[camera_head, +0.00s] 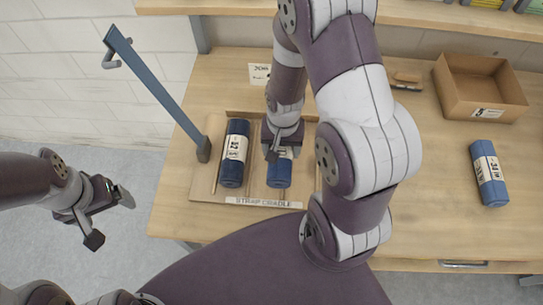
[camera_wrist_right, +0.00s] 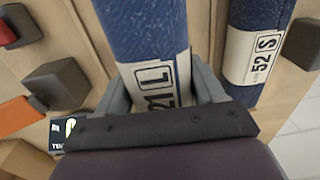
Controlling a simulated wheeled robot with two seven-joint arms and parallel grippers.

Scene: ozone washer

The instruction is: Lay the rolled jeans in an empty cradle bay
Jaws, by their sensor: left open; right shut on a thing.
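My right gripper (camera_head: 281,145) is shut on a blue rolled jeans with a white band (camera_wrist_right: 150,45), marked "21 L" in the wrist view. In the head view the held roll (camera_head: 279,172) is at the middle bay of the wooden strap cradle (camera_head: 205,190), lengthwise along it; I cannot tell whether it touches the base. A second blue roll (camera_head: 233,165), marked "52 S", lies in the left bay and also shows in the wrist view (camera_wrist_right: 262,40). My right arm partly hides the cradle's right side. My left gripper (camera_head: 112,218) is open and empty, left of the table.
Another banded blue roll (camera_head: 489,173) lies on the right of the table, in front of an open cardboard box (camera_head: 478,88). A blue-grey post (camera_head: 160,85) with a hook leans at the cradle's left. A shelf (camera_head: 430,14) runs along the back.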

